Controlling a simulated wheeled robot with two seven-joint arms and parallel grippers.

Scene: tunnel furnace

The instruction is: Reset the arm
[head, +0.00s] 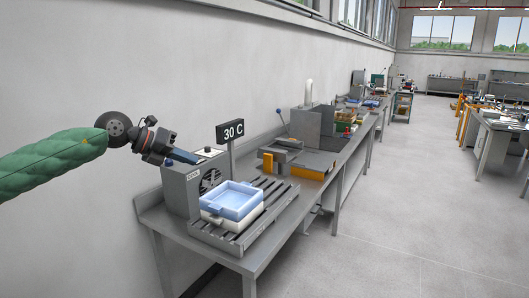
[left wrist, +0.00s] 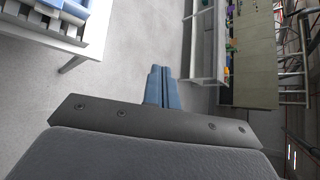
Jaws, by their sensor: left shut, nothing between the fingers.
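My left arm (head: 60,152), in a green sleeve, comes in from the left in the head view. My left gripper (head: 184,157) is beside the top of the grey machine box, above the bench. Its blue fingers (left wrist: 162,88) are together and empty in the left wrist view. A light blue tray (head: 232,200) sits on a white tray (head: 232,222) on the roller conveyor, apart from the gripper. My right gripper is not in view.
The grey machine box (head: 182,190) and a "30 C" sign (head: 230,131) stand on the metal bench (head: 262,258). Yellow and grey equipment (head: 290,160) stands farther along. The wall is close behind the bench. Open floor (head: 400,220) lies to the right.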

